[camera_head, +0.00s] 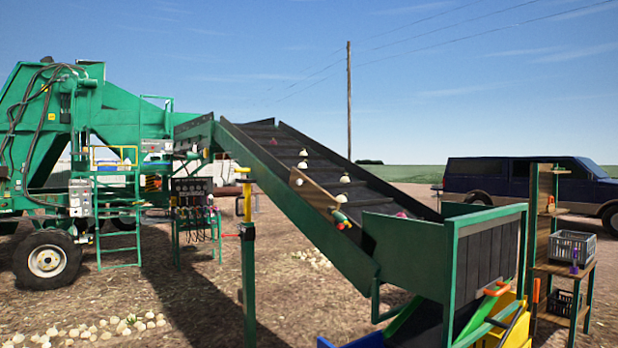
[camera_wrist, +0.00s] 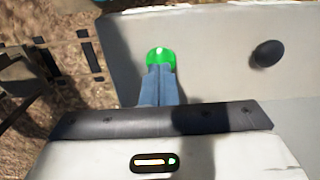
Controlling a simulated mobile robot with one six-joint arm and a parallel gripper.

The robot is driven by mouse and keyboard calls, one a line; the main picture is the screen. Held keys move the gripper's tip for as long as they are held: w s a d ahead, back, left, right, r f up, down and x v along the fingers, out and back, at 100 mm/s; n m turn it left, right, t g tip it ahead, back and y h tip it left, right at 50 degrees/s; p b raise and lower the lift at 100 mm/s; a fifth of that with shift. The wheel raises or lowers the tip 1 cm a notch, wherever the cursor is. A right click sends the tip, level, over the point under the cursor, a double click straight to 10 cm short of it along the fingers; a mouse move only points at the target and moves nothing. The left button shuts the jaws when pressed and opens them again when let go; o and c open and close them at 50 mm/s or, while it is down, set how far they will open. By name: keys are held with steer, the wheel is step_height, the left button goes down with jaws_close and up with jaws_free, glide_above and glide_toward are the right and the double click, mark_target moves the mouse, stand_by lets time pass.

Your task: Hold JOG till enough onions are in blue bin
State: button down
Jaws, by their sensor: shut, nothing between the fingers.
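A bright green button (camera_wrist: 160,57) with a white mark sits on a grey panel (camera_wrist: 213,62) in the wrist view. My gripper (camera_wrist: 161,76) is shut and empty, its fingertips at the button's lower edge. I cannot tell how far the button is pressed, and no JOG label is readable. In the head view, the blue bin (camera_head: 374,340) shows only as a rim at the bottom edge; its contents are hidden. Several pale onions (camera_head: 345,179) lie on the dark sloping belt (camera_head: 374,186) of the green elevator, with a reddish one (camera_head: 402,214) lower down.
A black knob (camera_wrist: 267,53) is right of the button. A yellow container (camera_head: 513,327) stands at the elevator's lower end. A wooden shelf (camera_head: 545,215) with a grey crate (camera_head: 572,247) is at the right. Loose onions (camera_head: 100,329) lie on the dirt, lower left.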

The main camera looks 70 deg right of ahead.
steer(key=shift+f+b, duration=0.85)
steer(key=shift+f, duration=0.2)
steer(key=shift+r, duration=0.1)
stand_by(3.3)
step_height(320, 180, up, 7)
steer(key=p, duration=0.5)
stand_by(0.8)
steer(key=s+r+n+t, duration=0.1)
steer(key=s+r+n, duration=0.1)
steer(key=s+r, duration=0.2)
steer(key=s+r+n+t, duration=0.1)
steer(key=s+r, duration=0.4)
steer(key=r, duration=0.6)
steer(key=s+r+n+t, duration=0.1)
steer(key=s+r+n, duration=0.3)
steer(key=r, duration=0.4)
steer(key=shift+s+d+r, duration=0.2)
steer(key=shift+s+d, duration=0.05)
steer(key=shift+s, duration=0.5)
